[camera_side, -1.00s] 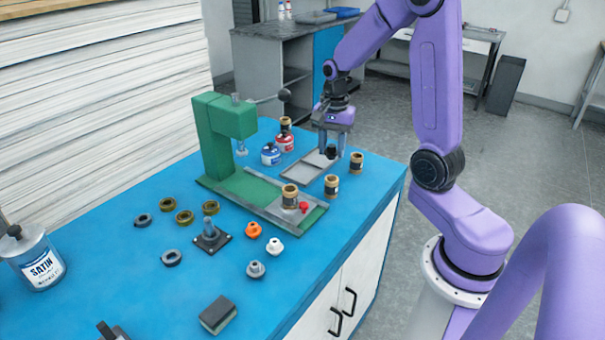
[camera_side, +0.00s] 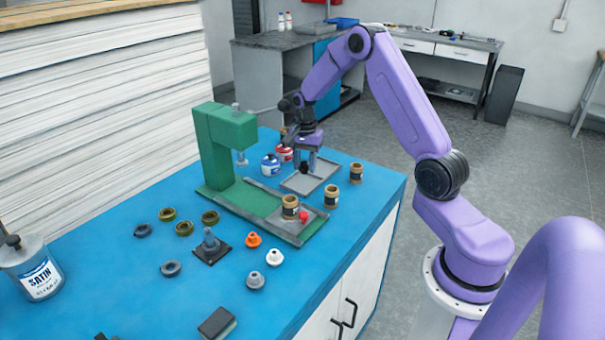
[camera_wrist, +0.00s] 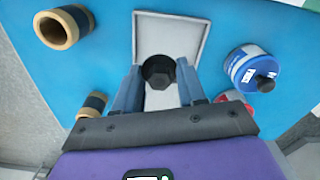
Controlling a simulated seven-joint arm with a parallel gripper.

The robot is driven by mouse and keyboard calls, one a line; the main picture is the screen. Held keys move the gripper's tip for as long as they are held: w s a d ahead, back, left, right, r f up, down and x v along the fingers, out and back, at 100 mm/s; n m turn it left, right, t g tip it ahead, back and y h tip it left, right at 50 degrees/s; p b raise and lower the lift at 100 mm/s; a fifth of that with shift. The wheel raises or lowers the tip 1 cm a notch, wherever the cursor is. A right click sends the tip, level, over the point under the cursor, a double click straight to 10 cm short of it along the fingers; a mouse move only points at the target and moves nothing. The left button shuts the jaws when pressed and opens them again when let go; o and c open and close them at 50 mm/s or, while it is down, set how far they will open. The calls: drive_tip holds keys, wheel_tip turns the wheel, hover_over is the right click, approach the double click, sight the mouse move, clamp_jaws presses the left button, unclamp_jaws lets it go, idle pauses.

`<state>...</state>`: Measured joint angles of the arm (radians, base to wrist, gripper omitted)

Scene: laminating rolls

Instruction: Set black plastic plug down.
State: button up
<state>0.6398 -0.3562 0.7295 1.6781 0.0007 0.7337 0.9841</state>
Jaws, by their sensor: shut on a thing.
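My gripper (camera_side: 305,165) is shut on the black plastic plug (camera_wrist: 159,72), which shows between the two fingers in the wrist view. In the side view the black plug (camera_side: 304,168) is a small dark shape at the fingertips. My gripper is over the shallow grey tray (camera_side: 322,178), toward its left end in the side view. The same tray (camera_wrist: 199,20) lies behind the plug in the wrist view. I cannot tell whether the plug touches the tray floor.
A green press (camera_side: 222,145) stands left of the tray. Tan-and-black rolls (camera_side: 331,196) stand in front and to the right. Orange (camera_side: 254,240) and white (camera_side: 274,251) plugs lie nearer the front.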

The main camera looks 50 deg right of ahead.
sight(302, 183)
drive_tip(key=shift+w+d+f, duration=0.2)
drive_tip(key=shift+w+f, duration=0.3)
drive_tip(key=shift+f, duration=1.75)
drive_tip(key=shift+f, duration=0.15)
drive_tip(key=o, duration=1)
drive_tip(key=shift+o, duration=0.2)
drive_tip(key=shift+r, duration=3.95)
